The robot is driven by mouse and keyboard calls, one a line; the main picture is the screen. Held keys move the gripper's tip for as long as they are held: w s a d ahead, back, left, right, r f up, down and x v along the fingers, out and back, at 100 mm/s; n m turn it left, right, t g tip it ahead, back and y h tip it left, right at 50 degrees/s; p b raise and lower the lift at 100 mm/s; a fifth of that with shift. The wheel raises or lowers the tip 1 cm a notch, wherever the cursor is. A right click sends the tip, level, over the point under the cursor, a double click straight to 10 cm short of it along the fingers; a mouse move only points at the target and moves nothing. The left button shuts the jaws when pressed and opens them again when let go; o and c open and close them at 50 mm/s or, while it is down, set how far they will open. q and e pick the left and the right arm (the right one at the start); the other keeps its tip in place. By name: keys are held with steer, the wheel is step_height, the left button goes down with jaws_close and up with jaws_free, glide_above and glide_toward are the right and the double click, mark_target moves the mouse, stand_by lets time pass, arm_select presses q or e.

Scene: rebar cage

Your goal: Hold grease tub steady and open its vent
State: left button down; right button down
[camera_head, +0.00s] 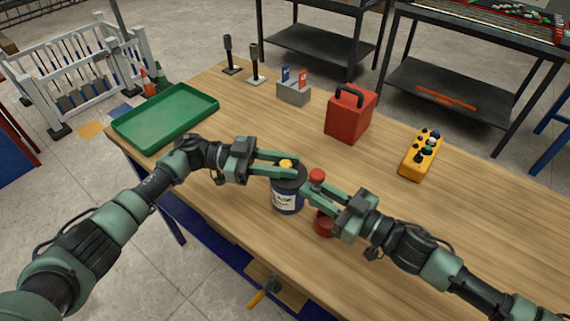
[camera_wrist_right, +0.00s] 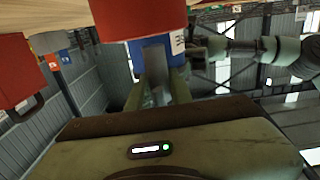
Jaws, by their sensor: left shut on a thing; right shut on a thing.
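The grease tub (camera_head: 287,202) is dark blue with a white label and stands upright on the workbench. A yellow cap (camera_head: 286,163) sits on its top. My left gripper (camera_head: 284,166) is shut on the tub near its rim, its fingers beside the yellow cap. In the right wrist view a red body (camera_wrist_right: 140,15) is close, with a blue surface and label (camera_wrist_right: 178,42) by the fingers. The exact contact is hidden.
A green tray (camera_head: 168,115) lies at the left of the wooden bench (camera_head: 235,95). A red canister (camera_head: 350,116), a grey holder (camera_head: 293,93), two dark upright tools and a yellow control box (camera_head: 421,156) stand behind. The bench is clear between them and my grippers.

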mark_target(285, 163)
arm_select(q)
steer(key=shift+w+d+f+m+g+y, duration=0.1)
steer(key=shift+m+g+y, duration=0.2)
steer(key=shift+m+g, duration=0.55)
steer(key=shift+w+m+g+y, duration=0.1)
steer(key=shift+m+g+y, duration=0.3)
steer(key=shift+g, duration=0.85)
arm_select(e)
steer(key=shift+s+a+r, duration=0.1)
arm_select(q)
steer(key=shift+m, duration=0.25)
steer(key=shift+s+m+g, duration=0.15)
steer(key=shift+m+g, duration=0.15)
steer(key=shift+g, duration=0.3)
steer(key=c, duration=1.1)
jaws_free()
steer(key=shift+c, duration=0.2)
step_height(285, 163, up, 10)
steer(key=shift+r, duration=0.1)
